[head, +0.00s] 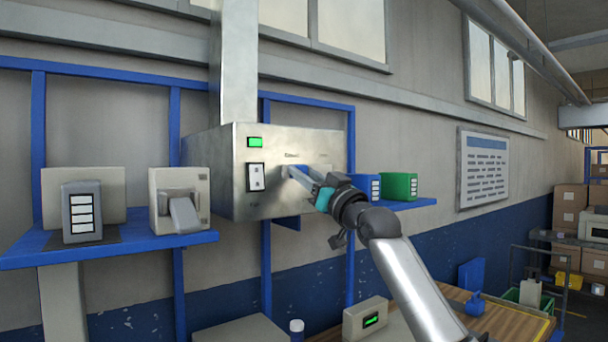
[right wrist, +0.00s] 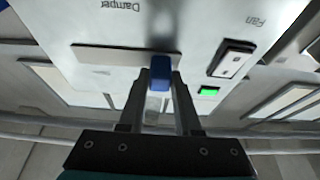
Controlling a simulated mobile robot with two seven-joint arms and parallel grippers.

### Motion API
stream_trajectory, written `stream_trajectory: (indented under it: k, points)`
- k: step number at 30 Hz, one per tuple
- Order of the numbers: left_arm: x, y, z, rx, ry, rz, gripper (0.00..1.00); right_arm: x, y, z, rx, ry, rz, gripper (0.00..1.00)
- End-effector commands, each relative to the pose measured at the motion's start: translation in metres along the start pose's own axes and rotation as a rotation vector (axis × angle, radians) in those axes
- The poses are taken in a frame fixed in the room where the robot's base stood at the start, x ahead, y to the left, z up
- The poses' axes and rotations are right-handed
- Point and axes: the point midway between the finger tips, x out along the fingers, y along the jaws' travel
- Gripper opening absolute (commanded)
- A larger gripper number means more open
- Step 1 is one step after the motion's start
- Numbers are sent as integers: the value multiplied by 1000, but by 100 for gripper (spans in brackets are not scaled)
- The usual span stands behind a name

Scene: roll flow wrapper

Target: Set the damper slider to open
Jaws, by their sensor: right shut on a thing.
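The knob is near the slot's end towards the "Fan" switch, the right end in the upside-down right wrist view. My right gripper (head: 296,176) reaches the box front from the right and is shut on the knob; its fingers (right wrist: 160,78) stand on both sides of it. My left gripper is not in view.
A Fan switch (head: 256,177) and a lit green lamp (head: 255,142) are left of the slider. A blue shelf (head: 120,250) holds two small devices at left. A blue box (head: 368,186) and a green box (head: 399,186) stand right of the metal box, close to my wrist.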

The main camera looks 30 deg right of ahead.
Motion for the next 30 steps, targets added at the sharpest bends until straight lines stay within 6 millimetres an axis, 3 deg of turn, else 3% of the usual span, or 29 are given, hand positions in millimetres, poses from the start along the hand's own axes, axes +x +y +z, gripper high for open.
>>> stream_trajectory:
  k: [3, 30]
  points:
    - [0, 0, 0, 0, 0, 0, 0, 0, 0, 0, 0, 0, 0, 0]
    - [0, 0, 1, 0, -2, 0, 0, 0, 0, 0, 0, -1, 0, 0]
